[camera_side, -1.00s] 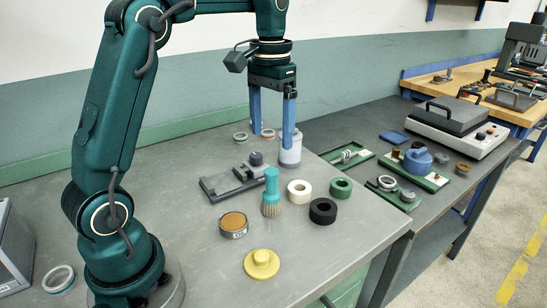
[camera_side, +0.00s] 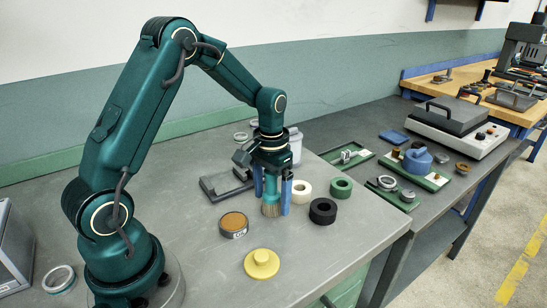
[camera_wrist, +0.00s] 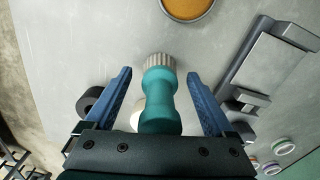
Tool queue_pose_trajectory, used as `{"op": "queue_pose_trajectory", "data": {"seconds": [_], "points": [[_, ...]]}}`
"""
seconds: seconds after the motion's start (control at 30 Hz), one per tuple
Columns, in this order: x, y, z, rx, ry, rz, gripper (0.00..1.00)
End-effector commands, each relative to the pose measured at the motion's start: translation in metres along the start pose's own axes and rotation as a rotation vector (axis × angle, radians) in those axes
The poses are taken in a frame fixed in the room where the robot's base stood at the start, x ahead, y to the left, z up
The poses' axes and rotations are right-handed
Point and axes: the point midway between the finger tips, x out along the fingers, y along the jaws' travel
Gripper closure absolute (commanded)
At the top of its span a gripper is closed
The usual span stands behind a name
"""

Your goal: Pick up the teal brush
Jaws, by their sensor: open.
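The teal brush (camera_side: 270,206) stands upright on the grey table with its tan bristles down. Its teal handle is partly hidden by my gripper in the side view. In the wrist view the brush (camera_wrist: 160,97) lies between the two blue fingers, with a gap on each side. My gripper (camera_side: 271,206) is open, lowered around the brush with one finger to its left and one to its right. It also shows in the wrist view (camera_wrist: 160,80), its fingers not touching the handle.
A white ring (camera_side: 301,191), a black ring (camera_side: 322,211) and a green ring (camera_side: 340,188) stand to the right of the brush. A brown-topped tin (camera_side: 233,224) and a yellow knobbed disc (camera_side: 262,264) are nearer. A grey fixture (camera_side: 222,185) is behind left.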

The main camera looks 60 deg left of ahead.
Motion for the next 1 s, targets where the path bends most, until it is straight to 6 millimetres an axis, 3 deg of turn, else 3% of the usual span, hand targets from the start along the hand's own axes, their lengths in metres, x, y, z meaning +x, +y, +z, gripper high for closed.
{"op": "queue_pose_trajectory", "data": {"seconds": [0.37,0.47,0.6,1.0], "points": [[0.0089,-0.0001,0.0003,0.0,0.0,0.0,0.12],[0.0087,-0.0001,0.0002,0.0,0.0,0.0,0.46],[0.0086,-0.0001,0.0001,0.0,0.0,0.0,1.0],[0.0014,-0.0001,-0.0008,0.0,0.004,0.0,1.0]]}}
